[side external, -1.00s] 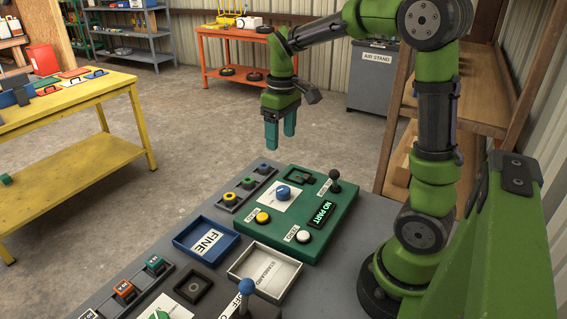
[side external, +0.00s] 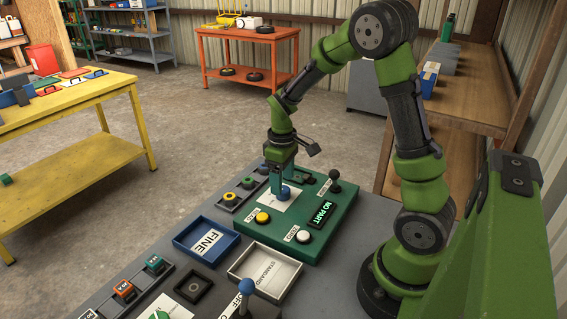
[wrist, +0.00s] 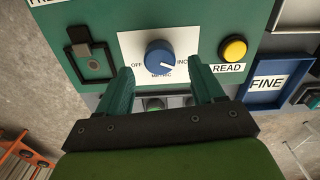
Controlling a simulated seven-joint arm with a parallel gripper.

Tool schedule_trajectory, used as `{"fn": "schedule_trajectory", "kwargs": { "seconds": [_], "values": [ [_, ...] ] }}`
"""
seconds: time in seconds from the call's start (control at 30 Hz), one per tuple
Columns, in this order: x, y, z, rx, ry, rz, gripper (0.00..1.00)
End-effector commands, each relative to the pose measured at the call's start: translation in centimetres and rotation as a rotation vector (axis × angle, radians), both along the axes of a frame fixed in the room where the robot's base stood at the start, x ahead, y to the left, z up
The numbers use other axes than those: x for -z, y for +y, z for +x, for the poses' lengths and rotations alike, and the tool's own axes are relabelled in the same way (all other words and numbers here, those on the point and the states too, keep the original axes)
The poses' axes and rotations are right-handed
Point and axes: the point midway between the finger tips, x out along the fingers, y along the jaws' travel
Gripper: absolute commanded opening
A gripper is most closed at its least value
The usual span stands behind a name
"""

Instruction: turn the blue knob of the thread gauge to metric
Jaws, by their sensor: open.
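The thread gauge is a green box (side external: 325,223) on the grey bench. Its blue knob (side external: 285,192) stands on a white label plate, and it shows in full in the wrist view (wrist: 160,57). The plate reads OFF at left, METRIC at the bottom and INCH at right in the wrist view. The knob's white mark points right and slightly down, toward INCH. My gripper (side external: 281,185) is low over the knob, pointing down. In the wrist view my open fingers (wrist: 161,72) stand on either side of the knob, with gaps showing; contact is not visible.
A yellow READ button (wrist: 233,49), a white button (side external: 303,236), a NO PART display (side external: 321,214) and a black-knobbed lever (side external: 334,176) share the box. A blue FINE tray (side external: 207,259) and a white STANDARD tray (side external: 237,281) lie in front. A ring rack (side external: 232,197) is at left.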

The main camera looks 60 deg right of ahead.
Motion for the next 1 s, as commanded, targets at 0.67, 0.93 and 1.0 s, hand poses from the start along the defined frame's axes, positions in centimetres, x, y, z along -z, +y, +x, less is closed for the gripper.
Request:
{"fn": "schedule_trajectory", "kwargs": {
  "seconds": [0.67,0.93,1.0],
  "values": [
    [2.6,0.0,0.0,0.000,0.000,0.000,0.49],
    [2.5,0.0,0.0,0.000,0.000,0.000,0.11],
    [2.5,0.0,0.0,0.002,0.000,0.000,0.11]
  ]
}}
